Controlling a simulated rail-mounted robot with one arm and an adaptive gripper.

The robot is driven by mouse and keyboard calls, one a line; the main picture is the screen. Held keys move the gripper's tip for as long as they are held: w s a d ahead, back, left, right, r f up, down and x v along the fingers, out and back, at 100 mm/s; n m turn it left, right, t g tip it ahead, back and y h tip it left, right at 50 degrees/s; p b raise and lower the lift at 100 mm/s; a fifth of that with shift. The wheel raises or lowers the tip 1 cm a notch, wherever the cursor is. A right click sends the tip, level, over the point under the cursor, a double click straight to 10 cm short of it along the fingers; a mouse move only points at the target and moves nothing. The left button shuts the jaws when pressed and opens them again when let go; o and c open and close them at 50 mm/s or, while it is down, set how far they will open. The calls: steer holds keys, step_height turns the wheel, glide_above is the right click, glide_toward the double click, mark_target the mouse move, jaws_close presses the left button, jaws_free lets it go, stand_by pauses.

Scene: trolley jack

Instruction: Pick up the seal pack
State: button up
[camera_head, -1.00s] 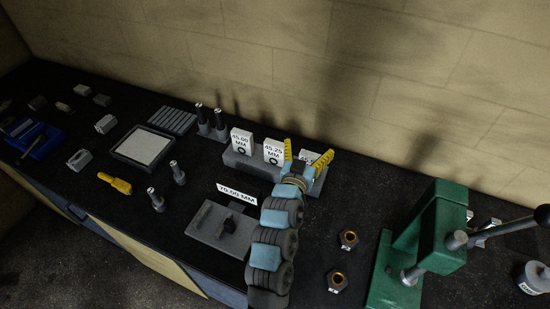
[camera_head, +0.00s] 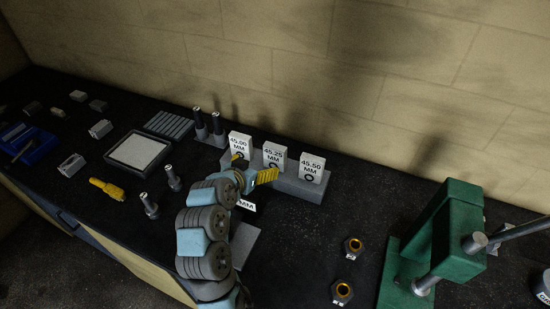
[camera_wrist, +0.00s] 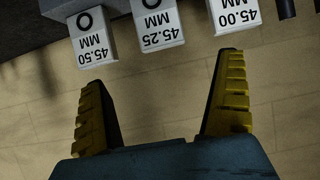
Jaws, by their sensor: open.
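Three white seal packs with black ring marks stand upright in a row in a grey holder (camera_head: 290,186). They read 45.00 MM (camera_head: 240,143), 45.25 MM (camera_head: 274,156) and 45.50 MM (camera_head: 312,168), left to right. My gripper (camera_head: 252,168) is open and empty, with yellow fingers, in front of the 45.00 and 45.25 packs. In the wrist view the packs appear upside down: 45.50 (camera_wrist: 92,38) at left, 45.25 (camera_wrist: 158,24) in the middle, 45.00 (camera_wrist: 235,15) at right. They lie beyond the fingertips (camera_wrist: 160,68), with none between the fingers.
A green press (camera_head: 450,230) with a long lever stands at right. Two brass-lined nuts (camera_head: 353,247) lie before it. Dark-topped pins (camera_head: 200,122) stand left of the holder. A plate (camera_head: 245,243) and size card (camera_head: 246,205) are partly hidden by my arm. A wall rises behind.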

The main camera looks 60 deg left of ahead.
mark_target(273, 153)
steer(key=p+x, duration=0.1)
steer(key=x, duration=0.9)
steer(key=shift+w+a+p, duration=0.25)
steer(key=shift+w+p, duration=0.05)
steer(key=shift+w+f, duration=0.1)
steer(key=shift+a, duration=0.1)
steer(key=shift+p+x, duration=0.7)
steer(key=shift+x, duration=1.8)
steer(key=c, duration=1)
